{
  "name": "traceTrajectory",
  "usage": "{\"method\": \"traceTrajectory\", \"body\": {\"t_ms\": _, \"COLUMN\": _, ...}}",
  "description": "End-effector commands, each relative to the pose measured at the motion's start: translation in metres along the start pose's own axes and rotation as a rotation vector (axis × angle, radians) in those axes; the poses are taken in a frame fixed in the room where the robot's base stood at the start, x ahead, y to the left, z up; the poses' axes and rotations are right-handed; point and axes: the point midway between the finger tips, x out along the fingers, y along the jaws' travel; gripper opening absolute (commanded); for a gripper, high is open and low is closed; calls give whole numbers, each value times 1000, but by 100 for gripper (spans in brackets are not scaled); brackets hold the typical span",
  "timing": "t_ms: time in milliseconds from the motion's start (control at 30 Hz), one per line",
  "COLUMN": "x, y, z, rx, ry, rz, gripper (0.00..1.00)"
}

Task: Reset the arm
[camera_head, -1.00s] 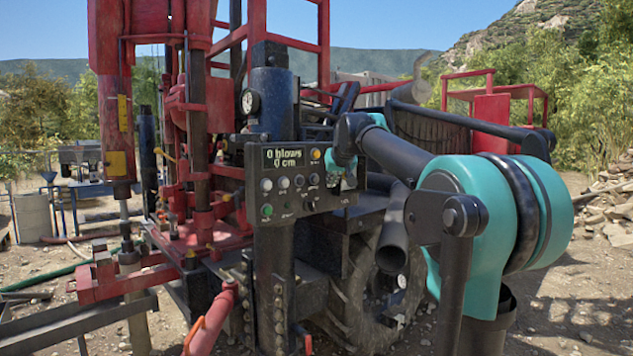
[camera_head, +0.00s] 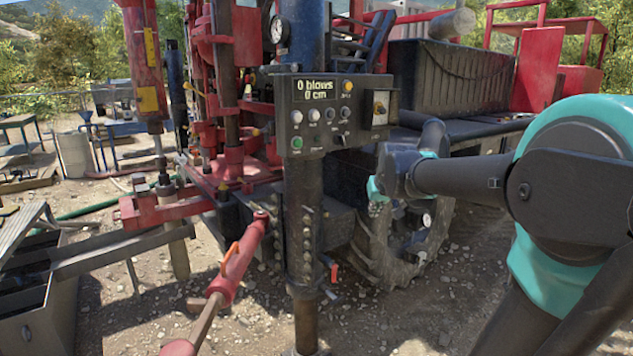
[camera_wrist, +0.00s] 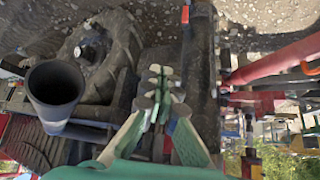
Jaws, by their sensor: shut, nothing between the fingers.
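My arm (camera_head: 580,190) reaches in from the right in the head view. My gripper (camera_head: 374,189), dark with teal fingers, is below and right of the control panel (camera_head: 320,130), in front of the wheel, and apart from the panel. In the wrist view the green fingers of my gripper (camera_wrist: 160,78) come together at their tips, shut with nothing between them.
A large tyre (camera_head: 385,245) stands behind my gripper. A dark open pipe (camera_wrist: 55,85) lies left of the fingers in the wrist view. Gravelly ground (camera_head: 450,290) is clear at the lower right.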

Motion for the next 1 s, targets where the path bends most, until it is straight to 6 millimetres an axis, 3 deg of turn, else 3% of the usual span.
{"method": "traceTrajectory", "body": {"t_ms": 33, "x": 8, "y": 1, "z": 36, "rx": 5, "ry": -29, "rz": 3, "gripper": 0}}
{"method": "traceTrajectory", "body": {"t_ms": 300, "x": 30, "y": 3, "z": 218, "rx": 33, "ry": -186, "rz": 19, "gripper": 0}}
{"method": "traceTrajectory", "body": {"t_ms": 400, "x": 30, "y": 3, "z": 273, "rx": 41, "ry": -232, "rz": 25, "gripper": 0}}
{"method": "traceTrajectory", "body": {"t_ms": 500, "x": 29, "y": 3, "z": 312, "rx": 46, "ry": -265, "rz": 30, "gripper": 0}}
{"method": "traceTrajectory", "body": {"t_ms": 600, "x": 28, "y": 2, "z": 335, "rx": 50, "ry": -283, "rz": 32, "gripper": 0}}
{"method": "traceTrajectory", "body": {"t_ms": 700, "x": 28, "y": 2, "z": 343, "rx": 52, "ry": -292, "rz": 33, "gripper": 0}}
{"method": "traceTrajectory", "body": {"t_ms": 1000, "x": 28, "y": 2, "z": 343, "rx": 52, "ry": -292, "rz": 33, "gripper": 0}}
